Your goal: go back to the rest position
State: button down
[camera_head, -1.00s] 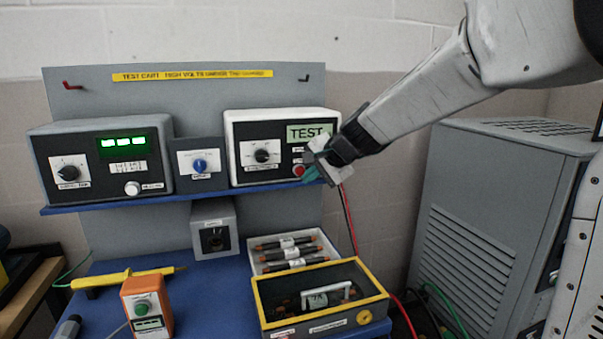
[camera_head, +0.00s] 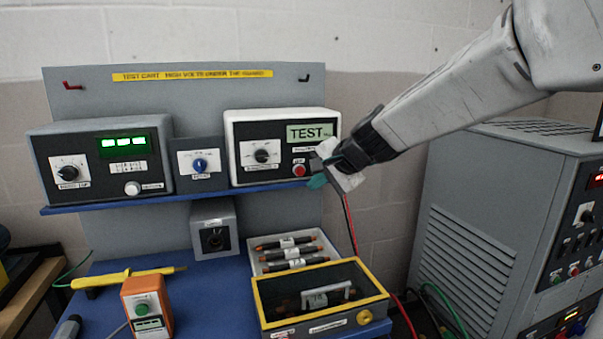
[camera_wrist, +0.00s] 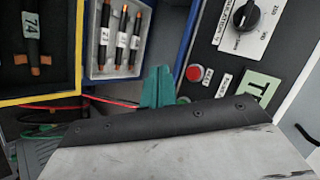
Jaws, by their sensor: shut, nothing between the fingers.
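My gripper (camera_head: 318,177) is at the right end of the upper shelf, just in front of the white test unit (camera_head: 283,115) with the "TEST" display. Its teal fingertips are together and nothing is between them. They also show in the wrist view (camera_wrist: 158,88), close beside the red button (camera_wrist: 193,73) in the picture. In the head view the red button (camera_head: 299,170) is uncovered, a little left of the fingertips, and the gripper appears apart from it. My arm reaches in from the upper right.
A yellow-rimmed box (camera_head: 375,301) and a white tray of fuses (camera_head: 253,262) stand on the blue bench below. A grey cabinet (camera_head: 465,250) stands at the right. Red and black cables hang behind.

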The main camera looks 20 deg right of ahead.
jog(key=shift+a, duration=0.1)
jog(key=s+d+f+n+g+h, duration=0.1)
jog(key=s+f+n+g, duration=0.1)
jog(key=s, duration=0.9)
jog(key=s+d+f+n+g+h, duration=0.1)
jog(key=s+n, duration=0.4)
jog(key=s, duration=0.7)
jog(key=s+f+n+g+h, duration=0.1)
jog(key=s+f+n+g, duration=0.2)
jog(key=s, duration=0.9)
jog(key=shift+d+f+n+g+h, duration=0.4)
jog(key=shift+n+g, duration=0.1)
jog(key=shift+g, duration=0.4)
